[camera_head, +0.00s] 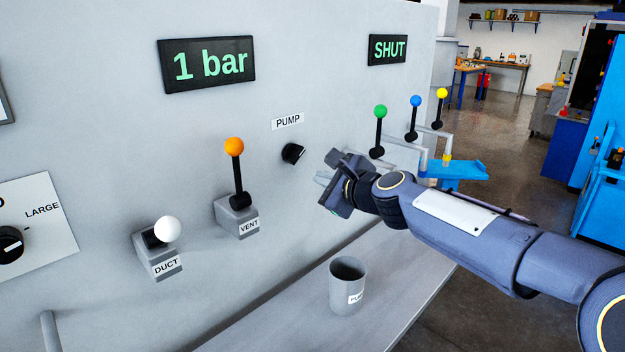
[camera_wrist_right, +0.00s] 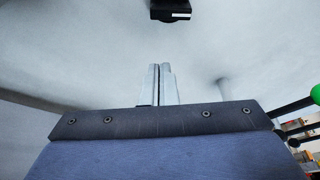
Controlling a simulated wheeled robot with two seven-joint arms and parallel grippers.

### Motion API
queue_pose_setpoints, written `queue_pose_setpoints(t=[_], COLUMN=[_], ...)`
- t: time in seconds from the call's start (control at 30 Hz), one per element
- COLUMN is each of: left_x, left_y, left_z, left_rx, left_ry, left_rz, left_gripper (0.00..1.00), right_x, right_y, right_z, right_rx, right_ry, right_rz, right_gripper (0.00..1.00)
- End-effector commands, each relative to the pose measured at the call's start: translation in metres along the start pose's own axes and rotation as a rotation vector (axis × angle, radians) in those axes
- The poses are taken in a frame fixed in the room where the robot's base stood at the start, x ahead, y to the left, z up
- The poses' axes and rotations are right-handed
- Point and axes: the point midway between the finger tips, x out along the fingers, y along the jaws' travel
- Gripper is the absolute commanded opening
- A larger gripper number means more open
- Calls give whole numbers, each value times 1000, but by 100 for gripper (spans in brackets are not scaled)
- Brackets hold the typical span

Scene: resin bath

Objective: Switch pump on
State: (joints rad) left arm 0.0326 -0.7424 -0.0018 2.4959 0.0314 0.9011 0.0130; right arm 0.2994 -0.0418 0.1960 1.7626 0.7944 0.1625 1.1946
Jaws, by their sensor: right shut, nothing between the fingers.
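The pump switch (camera_head: 293,153) is a small black rotary knob on the grey wall panel, below the white PUMP label (camera_head: 288,121). My right gripper (camera_head: 320,180) is shut and empty, a little below and to the right of the knob in the head view, and apart from it. In the right wrist view the closed fingers (camera_wrist_right: 158,84) point towards the panel, and the black knob (camera_wrist_right: 170,10) shows at the top edge, beyond the fingertips. The display (camera_head: 207,65) above reads 1 bar. My left gripper is not in view.
The orange-topped VENT lever (camera_head: 235,170) and the white-topped DUCT lever (camera_head: 166,230) are at the left. Green (camera_head: 380,125), blue (camera_head: 414,118) and yellow (camera_head: 440,108) levers stand at the right. A grey cup (camera_head: 347,287) is on the ledge below. A second display (camera_head: 387,49) reads SHUT.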

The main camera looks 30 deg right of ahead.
Motion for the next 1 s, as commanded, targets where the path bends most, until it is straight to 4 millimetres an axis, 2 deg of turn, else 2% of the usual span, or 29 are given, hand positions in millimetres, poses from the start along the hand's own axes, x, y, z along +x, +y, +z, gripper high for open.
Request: queue_pose_setpoints(t=[0.1,0.3,0.9,1.0], left_x=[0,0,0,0], left_y=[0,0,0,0], left_z=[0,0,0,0], left_rx=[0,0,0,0], left_ry=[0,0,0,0], left_rz=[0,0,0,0], left_gripper=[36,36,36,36], right_x=[-24,-44,-47,-54], right_y=[-2,-2,-1,10], right_z=[0,-1,0,2], right_rx=[-1,0,-2,-69], right_ry=[1,2,1,-4], right_rz=[-2,0,2,30], right_gripper=[0,0,0,0])
